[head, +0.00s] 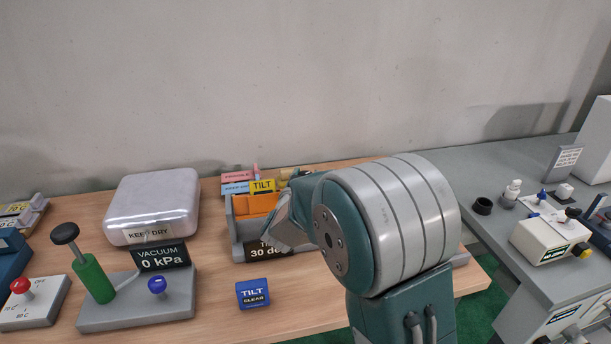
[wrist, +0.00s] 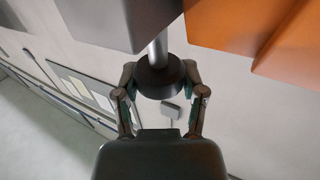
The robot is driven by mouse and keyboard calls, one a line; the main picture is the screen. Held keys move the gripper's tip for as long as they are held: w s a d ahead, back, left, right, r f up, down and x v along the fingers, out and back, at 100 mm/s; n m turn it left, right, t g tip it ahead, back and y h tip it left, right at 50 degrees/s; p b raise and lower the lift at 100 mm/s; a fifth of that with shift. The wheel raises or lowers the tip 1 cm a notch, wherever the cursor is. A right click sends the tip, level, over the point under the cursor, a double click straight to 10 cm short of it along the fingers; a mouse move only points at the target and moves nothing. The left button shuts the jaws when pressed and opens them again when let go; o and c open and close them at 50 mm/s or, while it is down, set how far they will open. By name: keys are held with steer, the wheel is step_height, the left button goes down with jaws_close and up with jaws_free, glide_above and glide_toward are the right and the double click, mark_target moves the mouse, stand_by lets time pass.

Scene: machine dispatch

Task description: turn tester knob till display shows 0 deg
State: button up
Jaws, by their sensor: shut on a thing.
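The tilt tester (head: 240,232) is a grey stand on the wooden table with an orange block (head: 256,204) in it and a yellow TILT label (head: 263,186). Its black display (head: 270,252) reads 30 deg; the start of its upper line shows, and my arm covers part of it. In the wrist view the dark round knob (wrist: 160,84) sits on a metal shaft, between the two fingers of my gripper (wrist: 160,76), which is shut on it. The orange block (wrist: 235,22) also shows there. In the head view my arm hides the knob and the fingers.
A blue TILT CLEAR block (head: 252,293) lies in front of the tester. To the left are the vacuum stand (head: 140,300) with its green pump, and a silver KEEP DRY case (head: 152,207). A grey bench (head: 505,240) with small devices stands at the right.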

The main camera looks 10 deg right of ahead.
steer(key=shift+w+a+r+m+g+h, duration=0.1)
steer(key=shift+m+g+h, duration=1.3)
steer(key=shift+h, duration=0.5)
steer(key=o, duration=1.2)
steer(key=shift+c, duration=0.2)
steer(key=v, duration=1.2)
steer(key=shift+f, duration=0.3)
steer(key=shift+w, duration=0.1)
